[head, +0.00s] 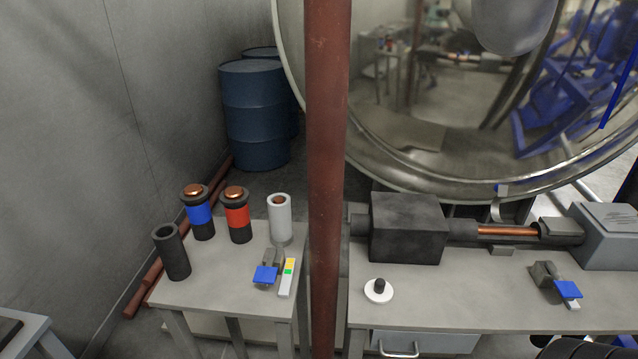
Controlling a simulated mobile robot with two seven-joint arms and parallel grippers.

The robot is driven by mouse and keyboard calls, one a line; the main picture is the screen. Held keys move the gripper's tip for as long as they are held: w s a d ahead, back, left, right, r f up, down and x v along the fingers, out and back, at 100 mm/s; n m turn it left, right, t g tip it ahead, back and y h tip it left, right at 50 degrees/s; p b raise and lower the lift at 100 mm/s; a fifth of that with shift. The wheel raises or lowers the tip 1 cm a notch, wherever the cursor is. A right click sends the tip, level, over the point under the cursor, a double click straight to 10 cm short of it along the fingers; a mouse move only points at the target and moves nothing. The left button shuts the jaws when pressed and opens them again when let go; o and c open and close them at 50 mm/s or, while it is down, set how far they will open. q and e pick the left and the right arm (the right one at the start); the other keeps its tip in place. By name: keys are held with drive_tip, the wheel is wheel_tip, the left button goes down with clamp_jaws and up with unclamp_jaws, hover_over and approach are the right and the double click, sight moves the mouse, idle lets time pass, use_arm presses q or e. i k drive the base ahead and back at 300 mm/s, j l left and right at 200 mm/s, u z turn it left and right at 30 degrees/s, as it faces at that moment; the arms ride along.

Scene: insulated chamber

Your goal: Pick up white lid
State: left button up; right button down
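The white lid (371,294) is a small round white disc with a black knob standing up from its middle. It lies flat on the right grey table (450,300), near that table's left end and in front of the black block. Nothing covers it and no gripper is near it. Neither of my grippers shows in the head view.
A red-brown vertical pole (327,180) stands between the two tables. The left table (215,292) bears several cylinders, a blue-tabbed clamp (266,274) and a narrow strip (287,278). A black block (407,228) with a copper rod and another blue-tabbed clamp (566,289) are on the right table.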

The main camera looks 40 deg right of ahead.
sight(377, 290)
drive_tip(key=z, duration=1.55)
drive_tip(key=u, duration=0.15)
